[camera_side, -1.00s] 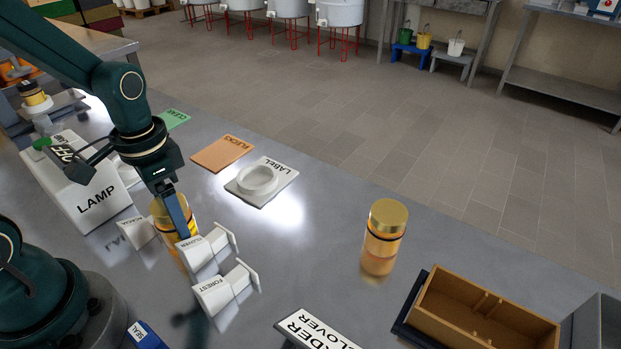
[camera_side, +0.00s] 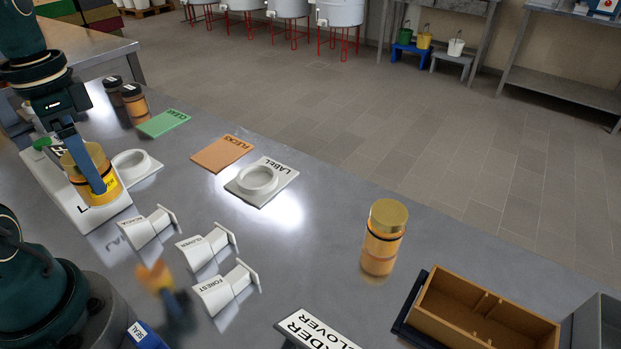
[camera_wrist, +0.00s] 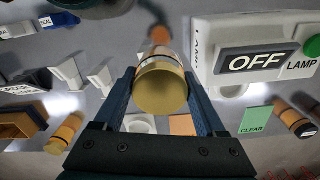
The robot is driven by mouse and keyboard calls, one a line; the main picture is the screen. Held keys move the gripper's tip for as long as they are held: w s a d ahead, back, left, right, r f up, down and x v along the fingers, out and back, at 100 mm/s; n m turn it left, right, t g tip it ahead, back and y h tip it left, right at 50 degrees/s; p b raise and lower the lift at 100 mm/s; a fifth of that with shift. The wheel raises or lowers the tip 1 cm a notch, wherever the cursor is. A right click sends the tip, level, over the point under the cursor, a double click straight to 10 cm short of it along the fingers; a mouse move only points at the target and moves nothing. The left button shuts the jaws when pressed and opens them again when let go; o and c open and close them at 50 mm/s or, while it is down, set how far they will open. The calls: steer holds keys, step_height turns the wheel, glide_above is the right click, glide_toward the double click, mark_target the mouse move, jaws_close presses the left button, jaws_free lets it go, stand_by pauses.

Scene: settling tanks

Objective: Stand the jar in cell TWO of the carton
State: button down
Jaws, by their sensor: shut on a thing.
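My gripper (camera_side: 97,182) is shut on an amber jar (camera_side: 84,193) with a gold lid and a yellow label. It holds the jar upright in front of the lamp box, seemingly above the table. In the wrist view the jar's gold lid (camera_wrist: 160,90) sits between the fingers; the lid hides most of the jar's body. The brown carton (camera_side: 450,314) stands at the lower right, far from my gripper. Low dividers show inside it, and the visible part looks empty. Its cell numbers cannot be read.
Another gold-lidded jar (camera_side: 381,252) stands between me and the carton. White label dispensers (camera_side: 208,246) stand at the front. The lamp (camera_wrist: 245,95) reads OFF. Two dark-lidded jars (camera_side: 134,104) stand near the green CLEAR mat (camera_side: 163,123).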

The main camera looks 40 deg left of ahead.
steer(key=shift+s+a+r, duration=0.35)
steer(key=shift+a+r, duration=0.1)
steer(key=shift+a, duration=0.05)
steer(key=shift+w+d+m, duration=0.15)
steer(key=shift+d+m, duration=0.05)
steer(key=shift+m, duration=0.1)
steer(key=w+d+r+n, duration=0.3)
steer(key=w+d, duration=0.7)
steer(key=w, duration=0.1)
steer(key=s+a+f, duration=0.1)
steer(key=s+a, duration=0.1)
steer(key=a, duration=0.1)
steer(key=s+a+m, duration=0.1)
steer(key=s+a, duration=0.2)
steer(key=a, duration=0.1)
steer(key=s+a+f+m, duration=0.1)
steer(key=s+a, duration=0.2)
steer(key=shift+s+a+f, duration=0.2)
steer(key=shift+a+f, duration=0.1)
steer(key=shift+f, duration=0.05)
glide_toward(196, 228)
steer(key=shift+f, duration=1.8)
